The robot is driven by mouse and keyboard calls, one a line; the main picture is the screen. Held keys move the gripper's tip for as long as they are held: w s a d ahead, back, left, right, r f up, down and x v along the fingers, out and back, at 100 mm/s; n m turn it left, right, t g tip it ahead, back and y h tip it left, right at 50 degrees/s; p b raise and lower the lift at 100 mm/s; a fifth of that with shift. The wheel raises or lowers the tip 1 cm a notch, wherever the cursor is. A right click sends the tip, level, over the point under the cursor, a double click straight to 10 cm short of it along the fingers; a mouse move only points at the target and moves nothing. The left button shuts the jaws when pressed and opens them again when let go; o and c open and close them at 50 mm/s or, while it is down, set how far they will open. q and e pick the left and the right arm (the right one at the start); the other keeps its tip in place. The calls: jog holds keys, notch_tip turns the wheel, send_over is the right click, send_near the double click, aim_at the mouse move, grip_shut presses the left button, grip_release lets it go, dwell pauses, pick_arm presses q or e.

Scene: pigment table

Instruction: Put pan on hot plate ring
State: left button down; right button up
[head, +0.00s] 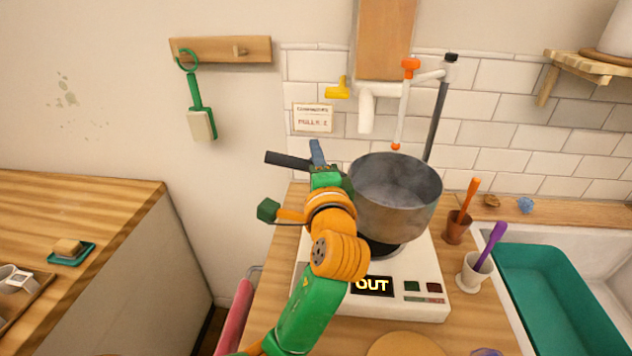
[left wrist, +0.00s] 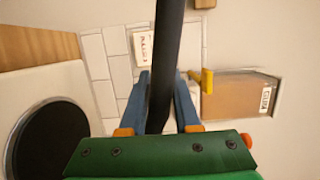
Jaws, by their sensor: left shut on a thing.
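The grey pan (head: 395,205) is over the white hot plate (head: 325,296) in the head view, its opening facing up. Its dark handle (head: 287,160) points left; it also crosses the left wrist view (left wrist: 166,50). My left gripper (head: 318,160) is shut on the handle, with its blue fingers on either side of it in the left wrist view (left wrist: 160,90). The black hot plate ring (head: 384,248) is mostly hidden under the pan; it shows at lower left in the wrist view (left wrist: 48,142). I cannot tell whether pan and ring touch. My right gripper is out of view.
The hot plate's display (head: 372,286) reads "OUT". A brown cup (head: 457,228) and a white cup (head: 472,273) with utensils stand to its right, beside the sink with a teal basin (head: 560,300). A white pipe (head: 366,110) is on the tiled wall behind. A round board (head: 405,346) lies in front.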

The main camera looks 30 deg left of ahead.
pick_arm(q)
jog(key=w+a+f, duration=0.1)
jog(key=f, duration=0.2)
jog(key=w+a+f, duration=0.2)
jog(key=f, duration=0.1)
jog(key=w+a+f, duration=0.2)
jog(key=f, duration=0.2)
jog(key=shift+w, duration=0.2)
jog(key=c, duration=0.6)
grip_release()
jog(key=shift+s+d, duration=0.1)
jog(key=shift+c, duration=0.2)
